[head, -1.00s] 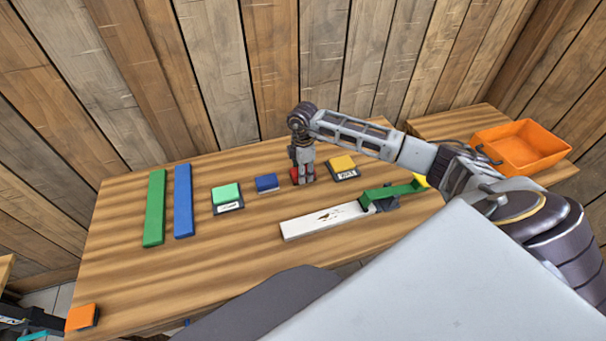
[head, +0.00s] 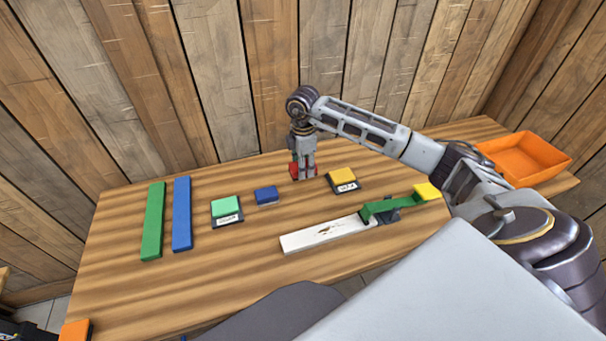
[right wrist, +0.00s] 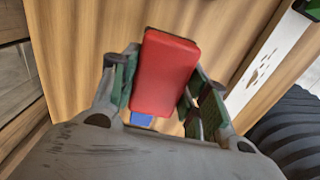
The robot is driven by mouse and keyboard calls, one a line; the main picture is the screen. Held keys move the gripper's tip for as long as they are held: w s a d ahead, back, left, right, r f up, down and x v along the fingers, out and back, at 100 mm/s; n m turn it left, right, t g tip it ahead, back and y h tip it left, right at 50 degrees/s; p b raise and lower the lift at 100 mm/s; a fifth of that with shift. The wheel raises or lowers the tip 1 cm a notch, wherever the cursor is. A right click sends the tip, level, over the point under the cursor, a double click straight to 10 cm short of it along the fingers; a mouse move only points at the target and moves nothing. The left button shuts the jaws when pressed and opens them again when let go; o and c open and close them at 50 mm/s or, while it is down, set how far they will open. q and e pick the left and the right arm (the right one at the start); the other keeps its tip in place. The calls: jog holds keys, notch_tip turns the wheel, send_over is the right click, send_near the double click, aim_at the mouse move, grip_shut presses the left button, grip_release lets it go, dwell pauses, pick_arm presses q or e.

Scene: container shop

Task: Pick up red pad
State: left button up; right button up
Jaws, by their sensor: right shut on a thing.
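The red pad (right wrist: 165,73) is a small red block held between the two fingers of my right gripper (right wrist: 163,88) in the right wrist view. In the head view, red parts of the pad (head: 294,171) show around the fingers of the right gripper (head: 303,170), which points straight down over the back of the table. The pad looks to be a little above the table top; the fingers hide part of it. My left gripper is not clearly in view.
On the table (head: 210,285) beside the pad are a blue pad (head: 266,195), a yellow pad (head: 342,176) and a mint pad (head: 225,207). Green (head: 153,222) and blue (head: 182,214) strips lie at left. A white plank (head: 325,235) lies in front. An orange bin (head: 524,158) stands at right.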

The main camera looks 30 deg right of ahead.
pick_arm(q)
jog(key=shift+s+a+f, duration=0.1)
jog(key=shift+s+a, duration=0.1)
jog(key=shift+s, duration=0.3)
jog(key=shift+s+a, duration=0.15)
jog(key=shift+s, duration=0.3)
jog(key=shift+w, duration=0.1)
